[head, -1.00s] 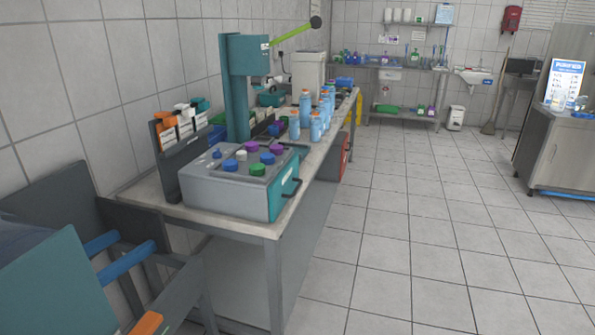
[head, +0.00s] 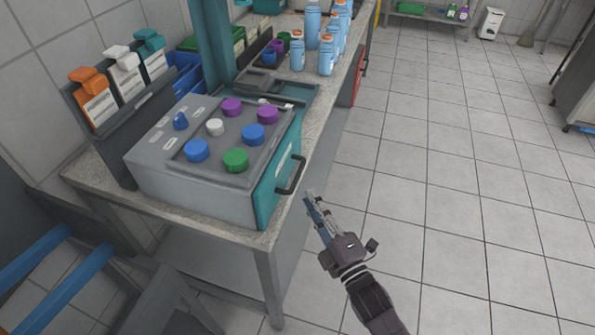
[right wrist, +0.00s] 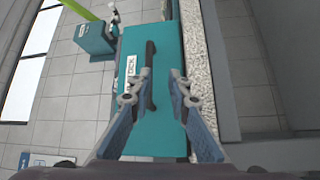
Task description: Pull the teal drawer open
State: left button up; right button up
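The teal drawer (head: 267,197) is the front of a grey box on the bench, flush against it. Its dark bar handle (head: 291,176) is on that face. My right gripper (head: 313,197) is just below and right of the handle in the head view, and looks apart from it. In the right wrist view its two fingers (right wrist: 161,83) are spread, with the teal drawer face (right wrist: 167,45) ahead and the handle (right wrist: 151,72) appearing between them, nearer the left finger. Nothing is held. My left gripper is not in view.
The grey box (head: 210,195) has several coloured knobs on top. A dark rack of labelled boxes (head: 90,120) stands behind it. Blue bottles with orange caps (head: 312,28) stand farther along the bench (head: 325,125). The floor (head: 455,200) to the right is clear.

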aim_at(297, 174)
jog(key=r, duration=0.1)
jog(key=w+a+r, duration=0.1)
jog(key=shift+w+a+r+n, duration=0.2)
jog(key=shift+w+r+n, duration=0.1)
jog(key=x, duration=0.2)
jog(key=p+x, duration=0.1)
jog(key=x, duration=0.1)
jog(key=shift+w+a+f, duration=0.15)
jog(key=shift+w, duration=0.2)
jog(key=shift+w+a, duration=0.15)
jog(key=shift+w, duration=0.15)
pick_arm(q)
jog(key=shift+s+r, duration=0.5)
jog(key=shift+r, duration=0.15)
pick_arm(e)
grip_shut()
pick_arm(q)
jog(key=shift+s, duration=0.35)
